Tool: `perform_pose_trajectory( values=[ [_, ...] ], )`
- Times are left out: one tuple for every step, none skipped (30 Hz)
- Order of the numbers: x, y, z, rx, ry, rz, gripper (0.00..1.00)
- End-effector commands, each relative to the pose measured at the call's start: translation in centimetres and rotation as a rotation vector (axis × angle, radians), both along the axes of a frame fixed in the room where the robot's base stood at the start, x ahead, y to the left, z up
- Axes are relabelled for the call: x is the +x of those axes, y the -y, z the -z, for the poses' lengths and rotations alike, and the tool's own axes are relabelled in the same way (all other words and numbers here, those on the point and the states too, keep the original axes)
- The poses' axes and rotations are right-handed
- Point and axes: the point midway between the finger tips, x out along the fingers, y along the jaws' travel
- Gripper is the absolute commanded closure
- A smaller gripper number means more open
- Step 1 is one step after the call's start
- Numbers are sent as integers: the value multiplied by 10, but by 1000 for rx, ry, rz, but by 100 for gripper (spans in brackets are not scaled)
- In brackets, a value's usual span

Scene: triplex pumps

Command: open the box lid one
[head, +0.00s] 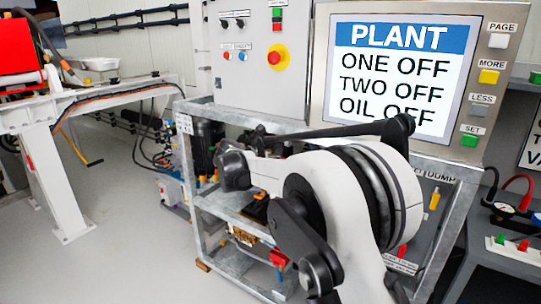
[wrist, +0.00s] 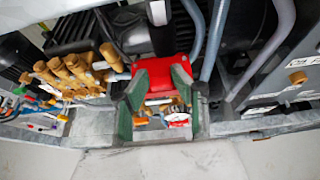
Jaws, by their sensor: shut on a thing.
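My gripper (wrist: 158,98) shows in the wrist view, its two green fingers on either side of a red box lid (wrist: 167,68). The fingers are shut on the red part. Below the red part, between the fingers, small orange and white parts (wrist: 165,116) show, too small to make out. I cannot tell how far the lid is tilted. In the head view my arm hides the gripper. A small red part (head: 278,258) shows there low in the frame beside my arm; I cannot tell whether it is the same box.
A grey metal frame (head: 232,202) stands around the pumps. Brass fittings (wrist: 75,68) lie left of my fingers and grey hoses (wrist: 268,45) run at the right in the wrist view. A screen (head: 392,75) reads PLANT, ONE OFF, TWO OFF, OIL OFF.

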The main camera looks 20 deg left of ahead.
Motion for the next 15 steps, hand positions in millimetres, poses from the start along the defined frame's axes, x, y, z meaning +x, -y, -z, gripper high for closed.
perform_pose_trajectory(
  values=[
    [3, 1, -8, 9, -33, 2, 100],
    [4, 1, -10, 13, -53, 0, 100],
    [5, 1, -11, 20, -79, 0, 100],
    [5, 1, -12, 23, -96, 0, 100],
    [6, 1, -13, 28, -115, 0, 100],
    [7, 2, -14, 33, -136, 0, 100],
    [8, 2, -14, 35, -151, 0, 100],
    [9, 2, -14, 40, -165, 0, 100],
    [10, 3, -15, 44, -182, 0, 100],
    [11, 3, -15, 47, -193, 0, 100],
    [11, 3, -16, 49, -203, 0, 100],
    [12, 3, -16, 53, -216, 0, 100],
    [12, 3, -16, 54, -224, 0, 100],
    [13, 3, -16, 55, -231, -1, 100],
    [13, 3, -16, 57, -239, -1, 100]
  ],
)
